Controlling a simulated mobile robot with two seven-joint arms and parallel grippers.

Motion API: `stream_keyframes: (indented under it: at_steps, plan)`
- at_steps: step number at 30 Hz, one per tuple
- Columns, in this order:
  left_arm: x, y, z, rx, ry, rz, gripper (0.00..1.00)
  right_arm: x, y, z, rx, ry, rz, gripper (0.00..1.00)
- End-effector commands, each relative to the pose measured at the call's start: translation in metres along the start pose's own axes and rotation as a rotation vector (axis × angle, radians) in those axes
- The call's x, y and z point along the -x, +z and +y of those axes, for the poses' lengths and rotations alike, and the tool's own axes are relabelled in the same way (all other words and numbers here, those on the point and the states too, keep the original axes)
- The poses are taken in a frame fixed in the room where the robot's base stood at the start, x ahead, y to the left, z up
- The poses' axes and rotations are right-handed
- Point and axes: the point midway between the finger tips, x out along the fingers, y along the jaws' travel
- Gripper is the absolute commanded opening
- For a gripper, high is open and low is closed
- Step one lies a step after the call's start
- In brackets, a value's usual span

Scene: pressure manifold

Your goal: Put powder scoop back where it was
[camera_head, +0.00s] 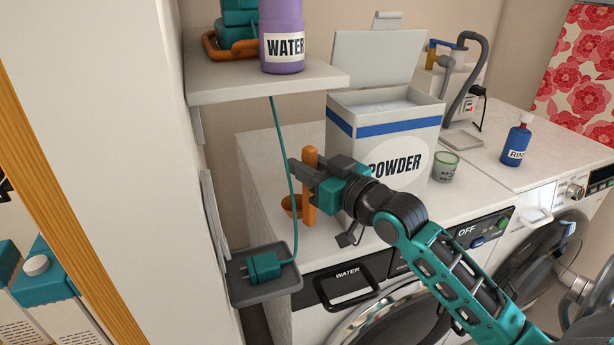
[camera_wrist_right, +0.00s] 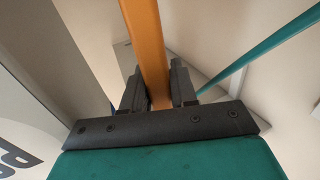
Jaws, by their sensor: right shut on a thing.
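The powder scoop (camera_head: 309,196) is orange, with an upright handle and a round bowl low on its left side. My right gripper (camera_head: 306,172) is shut on its handle and holds it over the left end of the counter, left of the powder box. Whether the bowl touches the counter I cannot tell. In the right wrist view the orange handle (camera_wrist_right: 147,45) runs between the two dark fingers (camera_wrist_right: 158,88). The powder box (camera_head: 384,140) is white with a blue stripe, its lid up and pale powder inside. My left gripper is not in view.
A shelf (camera_head: 320,78) with a purple water bottle (camera_head: 282,38) overhangs the back left. A teal cord (camera_head: 283,160) hangs close to the scoop, down to a plug on a grey tray (camera_head: 268,293). A green cup (camera_head: 446,166) and blue bottle (camera_head: 516,143) stand right of the box.

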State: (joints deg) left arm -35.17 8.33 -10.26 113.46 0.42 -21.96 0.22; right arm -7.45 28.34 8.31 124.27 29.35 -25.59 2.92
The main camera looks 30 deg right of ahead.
Motion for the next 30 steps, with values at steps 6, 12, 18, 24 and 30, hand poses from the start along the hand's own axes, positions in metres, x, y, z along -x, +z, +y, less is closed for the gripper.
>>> stream_keyframes:
  at_steps: [6,12,18,24,30]
  plan:
    - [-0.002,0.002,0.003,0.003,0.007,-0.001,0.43,0.001,0.02,0.0,-0.001,0.0,0.001,0.0]
    - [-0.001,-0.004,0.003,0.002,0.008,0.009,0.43,0.001,0.02,0.0,-0.001,0.0,0.001,0.0]
    - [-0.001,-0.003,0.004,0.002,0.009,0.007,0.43,0.001,0.022,0.0,-0.001,0.0,0.0,0.39]
    - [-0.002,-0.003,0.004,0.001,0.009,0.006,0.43,0.001,0.022,0.0,-0.001,0.0,0.0,0.53]
    - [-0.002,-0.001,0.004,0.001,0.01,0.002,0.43,0.001,0.021,0.0,-0.001,0.0,0.0,0.53]
